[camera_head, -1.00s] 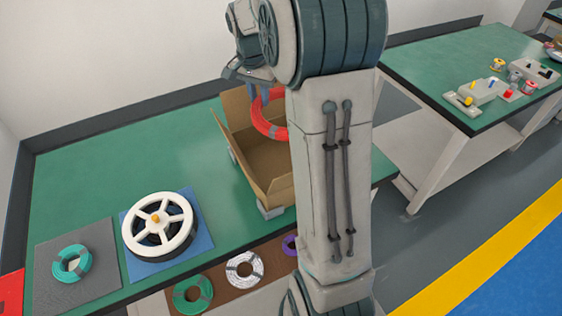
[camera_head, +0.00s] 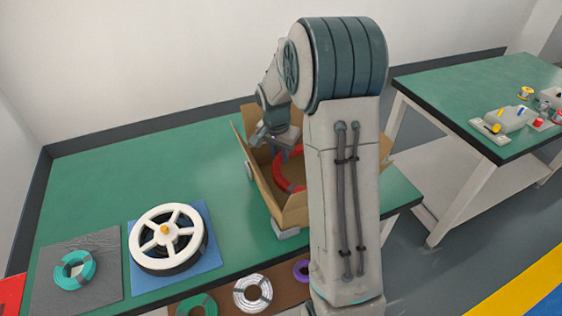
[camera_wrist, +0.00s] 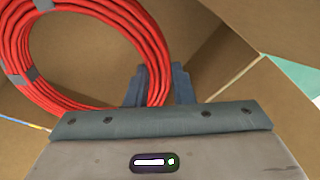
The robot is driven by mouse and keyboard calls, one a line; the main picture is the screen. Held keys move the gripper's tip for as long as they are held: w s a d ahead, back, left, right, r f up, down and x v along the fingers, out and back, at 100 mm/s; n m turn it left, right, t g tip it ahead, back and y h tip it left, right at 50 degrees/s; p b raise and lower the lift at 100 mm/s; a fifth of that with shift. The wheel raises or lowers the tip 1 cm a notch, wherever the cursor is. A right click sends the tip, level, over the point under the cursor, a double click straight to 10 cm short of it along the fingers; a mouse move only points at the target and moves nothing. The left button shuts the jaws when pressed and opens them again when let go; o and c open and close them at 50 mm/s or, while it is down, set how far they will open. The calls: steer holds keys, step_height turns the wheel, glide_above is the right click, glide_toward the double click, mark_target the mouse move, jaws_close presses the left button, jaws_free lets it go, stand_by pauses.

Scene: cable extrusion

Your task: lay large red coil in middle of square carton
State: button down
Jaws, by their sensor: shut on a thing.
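The large red coil (camera_head: 286,178) is partly hidden behind my arm in the head view. In the wrist view the red coil (camera_wrist: 95,40) fills the upper left, with grey ties around its strands. My gripper (camera_wrist: 158,85) is shut on the coil's near side; it also shows in the head view (camera_head: 280,152), inside the open square carton (camera_head: 256,180). The brown carton walls (camera_wrist: 225,60) surround the coil in the wrist view. I cannot tell whether the coil touches the carton floor. The carton's right part is hidden by my arm.
A white spool (camera_head: 168,238) on a blue mat and a teal coil (camera_head: 75,270) on a grey mat lie left on the green table (camera_head: 110,180). Green, white (camera_head: 253,292) and purple coils lie along the front. A second table (camera_head: 480,90) stands at right.

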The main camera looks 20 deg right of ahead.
step_height(320, 180, down, 3)
steer(key=shift+f, duration=0.1)
steer(key=shift+f+b, duration=0.5)
steer(key=shift+b, duration=0.1)
steer(key=c, duration=1.3)
jaws_free()
steer(key=shift+o, duration=0.2)
steer(key=shift+r, duration=0.1)
step_height(320, 180, up, 13)
steer(key=a+p, duration=0.1)
steer(key=shift+s+p, duration=0.3)
steer(key=shift+s, duration=0.15)
steer(key=shift+a, duration=0.1)
